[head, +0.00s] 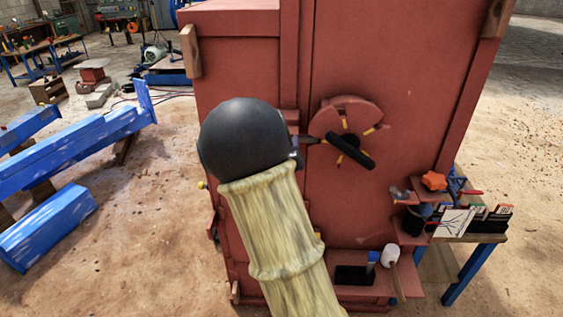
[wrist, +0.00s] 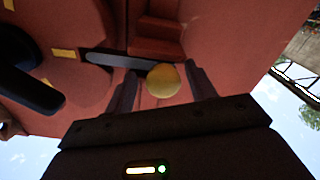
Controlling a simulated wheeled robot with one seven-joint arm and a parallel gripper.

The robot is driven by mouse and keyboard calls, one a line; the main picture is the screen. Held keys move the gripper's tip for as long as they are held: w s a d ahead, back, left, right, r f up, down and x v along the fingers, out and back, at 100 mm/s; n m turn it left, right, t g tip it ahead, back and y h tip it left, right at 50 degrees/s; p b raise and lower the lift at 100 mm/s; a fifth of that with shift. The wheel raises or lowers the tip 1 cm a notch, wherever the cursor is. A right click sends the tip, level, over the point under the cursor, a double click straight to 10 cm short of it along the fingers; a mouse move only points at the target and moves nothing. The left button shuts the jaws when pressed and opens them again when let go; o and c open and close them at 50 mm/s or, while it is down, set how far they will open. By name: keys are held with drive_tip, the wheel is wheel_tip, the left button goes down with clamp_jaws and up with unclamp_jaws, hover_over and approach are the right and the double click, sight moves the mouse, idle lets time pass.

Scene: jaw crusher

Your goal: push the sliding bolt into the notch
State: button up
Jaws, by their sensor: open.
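A yellow ball knob (wrist: 163,80) shows in the wrist view between the two dark fingers of my gripper (wrist: 160,73). The fingers are apart, one on each side of the knob; I cannot tell whether either touches it. A grey bar (wrist: 108,59), seemingly the sliding bolt, runs from near the knob to the red disc (wrist: 75,85), which has yellow marks. The disc also shows in the head view (head: 345,112). I cannot make out the notch clearly or whether the bar sits in it. In the head view my arm hides the knob and most of my gripper.
A black handle (head: 350,151) sticks out from the disc, close beside my gripper. The tall red cabinet (head: 400,60) fills the space ahead. A tool-covered bench (head: 470,237) stands at right. Blue beams (head: 75,150) lie on the floor at left.

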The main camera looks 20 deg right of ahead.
drive_tip(key=b+v, duration=1.1)
drive_tip(key=v, duration=0.6)
drive_tip(key=shift+w+a, duration=0.1)
drive_tip(key=shift+w, duration=0.05)
idle(0.4)
drive_tip(key=a+f+n+g+y+p, duration=0.3)
drive_tip(key=a+f+g+y+p, duration=0.25)
drive_tip(key=a+f+y, duration=0.25)
drive_tip(key=s+f+g+p, duration=0.2)
drive_tip(key=s+f+g, duration=0.1)
drive_tip(key=s+g, duration=0.1)
drive_tip(key=s+f+m+g+p, duration=0.1)
drive_tip(key=s+f+g+p, duration=0.1)
drive_tip(key=s, duration=0.4)
drive_tip(key=shift+s+f+m+g+y, duration=0.3)
drive_tip(key=shift+s+f+g+y, duration=0.15)
drive_tip(key=shift+g, duration=0.4)
